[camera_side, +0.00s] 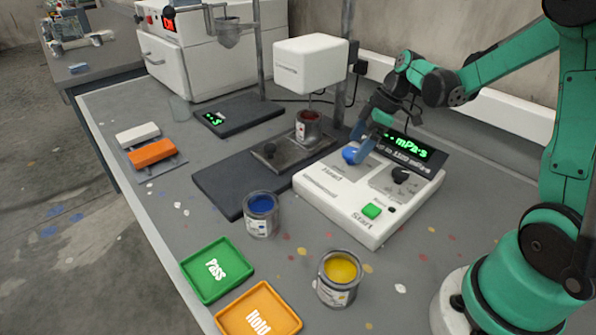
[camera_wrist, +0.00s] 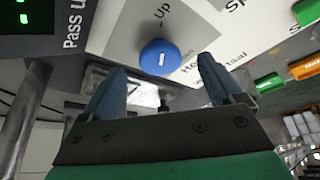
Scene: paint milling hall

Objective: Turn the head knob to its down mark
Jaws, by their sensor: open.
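The round blue head knob (camera_side: 351,155) is on the white control box (camera_side: 336,208), near the printed word Head. In the wrist view the blue knob (camera_wrist: 160,50) shows a short white line on its face, roughly in line with the printed Up mark. My gripper (camera_side: 362,149) is at the knob in the side view. In the wrist view my gripper (camera_wrist: 161,73) is open, with its two blue fingers spread to either side just short of the knob. I cannot tell whether either finger touches it.
The control box also has a black knob (camera_side: 400,174), a green Start button (camera_side: 371,211) and a display (camera_side: 408,147). A white mixer head (camera_side: 311,62) hangs over a red paint can (camera_side: 308,132). Blue (camera_side: 261,215) and yellow (camera_side: 338,280) paint cans stand in front.

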